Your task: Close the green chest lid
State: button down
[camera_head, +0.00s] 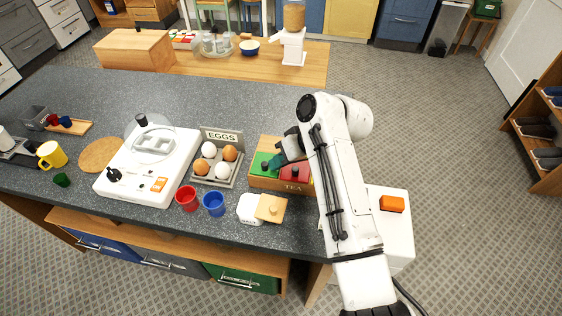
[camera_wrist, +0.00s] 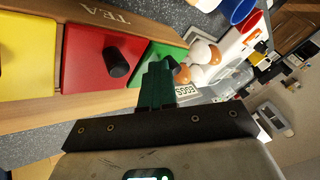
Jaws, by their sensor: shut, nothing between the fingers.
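The wooden tea chest (camera_head: 290,186), marked TEA, stands near the right end of the dark counter. Its green lid (camera_head: 262,166) is at the left and its red lid (camera_head: 295,174) beside it. My gripper (camera_head: 275,162), with dark green fingers, is over the green lid from behind. In the wrist view the shut, empty fingers (camera_wrist: 157,82) overlap the green lid (camera_wrist: 168,52) and hide part of it. I cannot tell whether they touch it, or whether it is fully down. The red lid (camera_wrist: 90,58) with a black knob and the yellow lid (camera_wrist: 25,60) look flat.
An egg tray (camera_head: 216,182) stands just left of the chest. A white egg cooker (camera_head: 145,180) is further left. The counter behind the chest is clear.

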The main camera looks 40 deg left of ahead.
jog(key=shift+s, duration=0.1)
jog(key=b+v, duration=0.2)
jog(key=v, duration=0.9)
jog(key=s+d+f+m+t+h, duration=0.1)
jog(key=d+f+m+t, duration=0.15)
jog(key=d+f, duration=0.55)
jog(key=s+d+f+m+t, duration=0.1)
jog(key=d+f+m+t, duration=0.15)
jog(key=d, duration=0.85)
jog(key=d+f+m+t+h, duration=0.1)
jog(key=d+f+m, duration=0.4)
jog(key=d, duration=0.5)
jog(key=s+d+f+m+t+h, duration=0.1)
jog(key=s+d+m+h, duration=0.1)
jog(key=s+d, duration=0.7)
jog(key=s+d+f+m+t+h, duration=0.1)
jog(key=s+d+m+t+h, duration=0.15)
jog(key=s+d, duration=0.7)
jog(key=s+d+f+g, duration=0.4)
jog(key=s+f+g, duration=0.1)
jog(key=s+f, duration=0.1)
jog(key=shift+s+d, duration=0.3)
jog(key=shift+s, duration=0.2)
jog(key=shift+m+h, duration=0.25)
